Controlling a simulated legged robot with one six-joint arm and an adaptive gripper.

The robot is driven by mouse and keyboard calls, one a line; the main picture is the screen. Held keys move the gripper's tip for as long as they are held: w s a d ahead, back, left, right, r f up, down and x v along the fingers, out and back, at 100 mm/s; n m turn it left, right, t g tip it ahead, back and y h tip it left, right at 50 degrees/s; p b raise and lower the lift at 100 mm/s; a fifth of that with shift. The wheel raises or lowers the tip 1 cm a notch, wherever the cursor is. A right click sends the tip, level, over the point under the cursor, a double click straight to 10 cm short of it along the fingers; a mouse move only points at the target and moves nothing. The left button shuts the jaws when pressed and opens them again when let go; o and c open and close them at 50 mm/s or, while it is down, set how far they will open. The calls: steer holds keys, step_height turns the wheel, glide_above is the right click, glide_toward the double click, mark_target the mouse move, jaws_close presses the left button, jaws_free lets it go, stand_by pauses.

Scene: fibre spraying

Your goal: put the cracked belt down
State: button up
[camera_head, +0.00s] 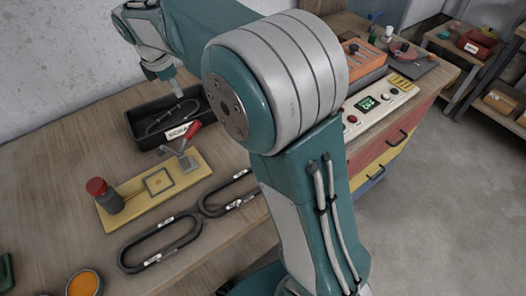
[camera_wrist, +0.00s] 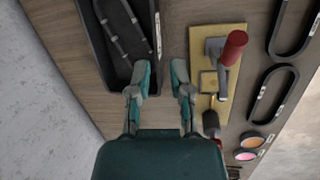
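A dark belt loop (camera_head: 157,125) lies in a black tray (camera_head: 142,140) with a label that seems to read SCRAP. In the wrist view the belt (camera_wrist: 116,32) lies along the tray (camera_wrist: 91,40), with light bands on it; a crack cannot be made out. My gripper (camera_head: 177,91) is above the tray's back edge in the head view. In the wrist view my gripper (camera_wrist: 162,70) has its fingers apart with nothing between them. Its left finger overlaps the tray's end in the picture. Two other dark belts (camera_head: 122,258) (camera_head: 206,209) lie on the bench.
A yellow board (camera_head: 190,177) with a red-handled clamp and a red-capped canister (camera_head: 107,197) lies beside the tray. An orange round dish (camera_head: 83,284) is at the front left. A control panel (camera_head: 381,103) is at right, partly behind my arm. A grey wall (camera_head: 60,60) stands behind.

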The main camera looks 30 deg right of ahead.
steer(key=s+d+r+m+t+y, duration=0.1)
steer(key=s+d+r+m, duration=0.3)
steer(key=s, duration=0.4)
steer(key=s+d+r+m+t, duration=0.1)
steer(key=s+d+m, duration=0.2)
steer(key=s+m, duration=0.35)
steer(key=s+d+f+m, duration=0.1)
steer(key=s+m, duration=0.3)
steer(key=s, duration=0.3)
steer(key=s+d+f+m+t, duration=0.1)
steer(key=s+d+f+m, duration=0.1)
steer(key=s+m, duration=0.2)
steer(key=s, duration=0.3)
steer(key=shift+s+f+y, duration=0.3)
steer(key=shift+s+y, duration=0.1)
steer(key=shift+d+m, duration=0.1)
steer(key=shift+m, duration=0.15)
